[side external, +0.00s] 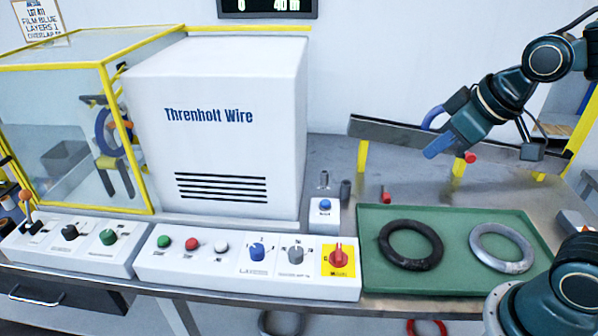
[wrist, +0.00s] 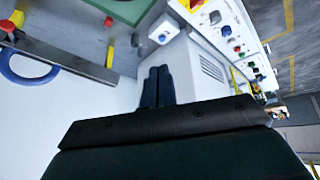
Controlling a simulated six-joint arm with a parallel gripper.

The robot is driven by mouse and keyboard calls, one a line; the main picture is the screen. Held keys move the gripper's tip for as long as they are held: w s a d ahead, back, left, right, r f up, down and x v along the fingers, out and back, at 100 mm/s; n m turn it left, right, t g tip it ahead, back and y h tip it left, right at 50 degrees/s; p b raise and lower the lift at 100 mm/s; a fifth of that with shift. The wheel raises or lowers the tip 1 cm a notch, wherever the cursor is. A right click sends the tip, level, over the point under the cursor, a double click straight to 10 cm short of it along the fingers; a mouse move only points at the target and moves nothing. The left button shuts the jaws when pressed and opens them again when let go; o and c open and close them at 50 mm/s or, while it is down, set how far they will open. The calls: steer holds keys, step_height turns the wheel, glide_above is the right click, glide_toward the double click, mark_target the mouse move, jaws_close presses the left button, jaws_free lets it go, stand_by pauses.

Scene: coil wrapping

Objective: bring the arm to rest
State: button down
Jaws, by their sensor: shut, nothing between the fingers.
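My gripper (side external: 437,146) is up at the right of the side external view, in front of the raised grey rail, pointing down and left. Its two blue fingers lie together, shut with nothing between them, and they also show in the wrist view (wrist: 157,88). The arm is bent and clear of the bench top. A blue ring (side external: 431,116) shows partly behind the gripper at the rail; in the wrist view the blue ring (wrist: 14,72) is off to the left, apart from the fingers.
A white machine housing (side external: 215,140) stands left of my gripper, beside a yellow-framed clear enclosure (side external: 50,120) with a ring inside. A green tray (side external: 455,285) holds a black ring (side external: 384,243) and a grey ring (side external: 476,247). Control panels (side external: 190,265) line the front edge.

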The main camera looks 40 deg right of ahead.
steer(key=s+m, duration=0.1)
steer(key=s, duration=0.7)
steer(key=shift+s+r+m+g, duration=0.25)
steer(key=shift+r+m+g, duration=0.05)
steer(key=shift+r+g, duration=0.15)
steer(key=shift+a, duration=0.1)
